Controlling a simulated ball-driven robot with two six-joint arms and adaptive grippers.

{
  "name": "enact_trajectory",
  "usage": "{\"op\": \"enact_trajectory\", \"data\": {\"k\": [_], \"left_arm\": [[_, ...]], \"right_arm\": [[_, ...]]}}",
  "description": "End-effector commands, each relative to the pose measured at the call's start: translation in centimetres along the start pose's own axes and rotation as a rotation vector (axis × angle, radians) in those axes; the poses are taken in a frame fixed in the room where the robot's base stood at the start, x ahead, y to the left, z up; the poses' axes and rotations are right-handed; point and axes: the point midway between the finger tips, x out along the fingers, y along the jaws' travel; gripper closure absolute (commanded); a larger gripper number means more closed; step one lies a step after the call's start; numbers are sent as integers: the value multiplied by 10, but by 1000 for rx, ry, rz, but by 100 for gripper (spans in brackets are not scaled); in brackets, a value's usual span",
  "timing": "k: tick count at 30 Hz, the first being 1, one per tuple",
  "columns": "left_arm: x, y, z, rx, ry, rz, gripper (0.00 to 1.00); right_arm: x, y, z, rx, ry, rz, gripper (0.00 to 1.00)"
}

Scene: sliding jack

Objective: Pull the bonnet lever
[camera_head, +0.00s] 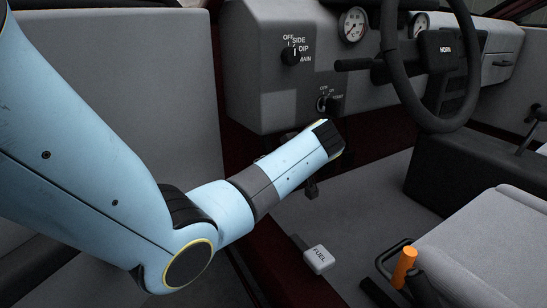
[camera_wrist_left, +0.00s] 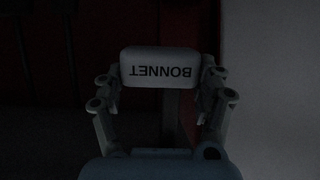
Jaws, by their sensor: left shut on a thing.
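The bonnet lever (camera_wrist_left: 160,68) is a pale block with dark "BONNET" lettering, upside down in the left wrist view. My left gripper (camera_wrist_left: 160,82) is shut on it, with one finger against each of its ends. A stem shows below the lever between the fingers. In the head view my left arm reaches in from the left to below the dashboard. There its wrist hides the lever and most of the gripper. My right gripper is not in view.
A white lever marked "FUEL" (camera_head: 319,258) stands low in front of my wrist. The dashboard (camera_head: 262,95) is just above my wrist. The steering wheel (camera_head: 405,85), an orange-topped handle (camera_head: 404,267) and the seat (camera_head: 490,245) are to the right.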

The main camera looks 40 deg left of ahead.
Motion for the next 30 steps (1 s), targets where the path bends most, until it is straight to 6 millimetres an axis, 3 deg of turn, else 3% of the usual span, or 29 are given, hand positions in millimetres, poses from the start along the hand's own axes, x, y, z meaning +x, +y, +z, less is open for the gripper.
{"op": "enact_trajectory", "data": {"k": [6, 7, 12, 23, 30], "left_arm": [[-1, 1, 2, 0, -2, 1, 86], [-1, 1, 2, 0, -2, 1, 26], [0, 0, 1, 0, -1, 1, 5], [-6, 1, 1, 0, 0, 3, 5], [-52, 1, 2, -3, -3, 5, 5]], "right_arm": [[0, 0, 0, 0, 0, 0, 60], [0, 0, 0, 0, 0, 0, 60], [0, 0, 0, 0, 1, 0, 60], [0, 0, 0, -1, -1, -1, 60], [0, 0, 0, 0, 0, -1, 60]]}}
